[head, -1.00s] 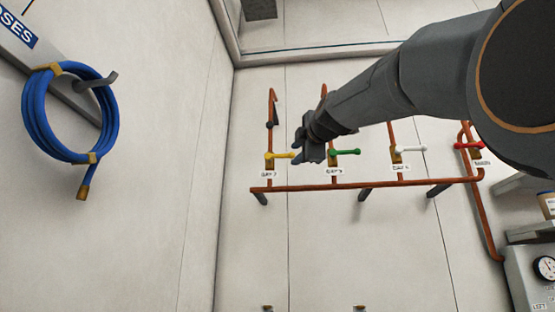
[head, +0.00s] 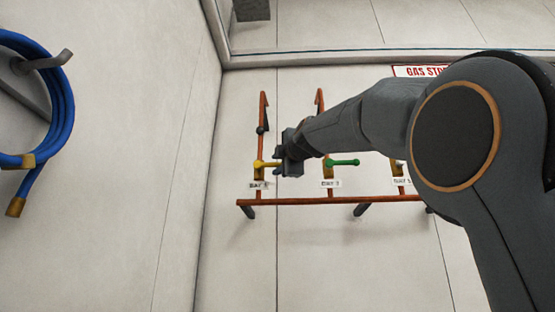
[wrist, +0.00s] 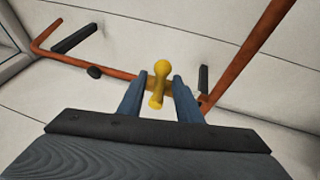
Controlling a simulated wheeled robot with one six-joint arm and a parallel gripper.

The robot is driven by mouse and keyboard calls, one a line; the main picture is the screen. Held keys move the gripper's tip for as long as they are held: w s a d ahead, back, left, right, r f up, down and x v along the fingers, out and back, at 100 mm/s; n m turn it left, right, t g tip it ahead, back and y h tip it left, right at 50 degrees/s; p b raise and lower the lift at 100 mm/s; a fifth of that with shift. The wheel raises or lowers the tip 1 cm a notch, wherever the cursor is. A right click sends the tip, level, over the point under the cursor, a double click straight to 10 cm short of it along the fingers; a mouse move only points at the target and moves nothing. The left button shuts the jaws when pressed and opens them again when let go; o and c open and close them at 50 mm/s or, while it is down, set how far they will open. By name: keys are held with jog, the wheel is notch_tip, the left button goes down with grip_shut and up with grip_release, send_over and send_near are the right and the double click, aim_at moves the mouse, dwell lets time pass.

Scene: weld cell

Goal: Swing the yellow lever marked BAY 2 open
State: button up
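The yellow lever (head: 266,164) sits on the leftmost copper drop of the wall pipework. It lies level and points right, above a small white label (head: 259,185) whose print is hard to read. My gripper (head: 277,166) is at the lever's free right end in the head view and partly hides it. In the wrist view the yellow lever (wrist: 158,88) stands between the two blue-grey fingers of my gripper (wrist: 160,76). A gap shows on each side of it, so the gripper is open around the lever and not closed on it.
A green lever (head: 343,162) is close to the right of my gripper. A white lever further right is mostly behind my arm. A copper pipe (head: 300,202) runs level below the labels. A blue hose (head: 60,110) hangs on the left wall. The wall below is clear.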

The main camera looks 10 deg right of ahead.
jog(key=shift+p+x, duration=0.45)
jog(key=shift+x, duration=0.55)
jog(key=shift+d, duration=0.1)
jog(key=shift+c, duration=0.5)
grip_shut()
